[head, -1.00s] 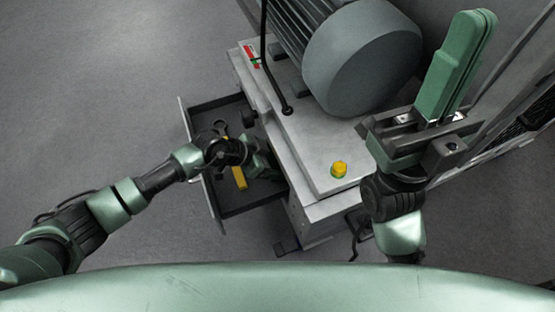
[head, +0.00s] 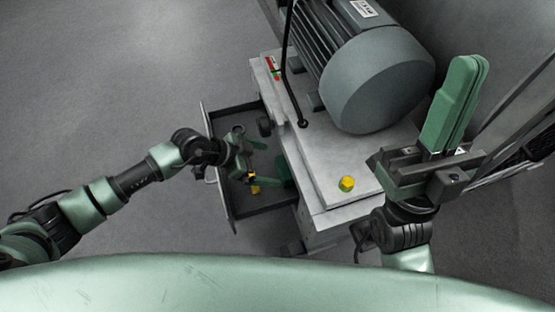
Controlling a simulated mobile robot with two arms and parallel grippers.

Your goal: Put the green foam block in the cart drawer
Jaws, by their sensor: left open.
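The cart drawer (head: 218,120) is pulled out on the left side of the cart. A green piece (head: 285,170), which looks like the foam block, lies inside against the cart-side end of the drawer, partly hidden by the cart's edge and my gripper. My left gripper (head: 258,160) is over the drawer, its green fingers spread, just left of the green piece. No contact with it can be made out. My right gripper (head: 456,105) is raised at the right, away from the drawer, with its green fingers together and nothing seen between them.
A yellow-and-black item (head: 254,187) and a dark ring-shaped item (head: 238,130) are in the drawer. A large grey motor (head: 375,80) and a yellow button (head: 347,183) are on the cart top (head: 325,165). Floor left of the drawer is clear.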

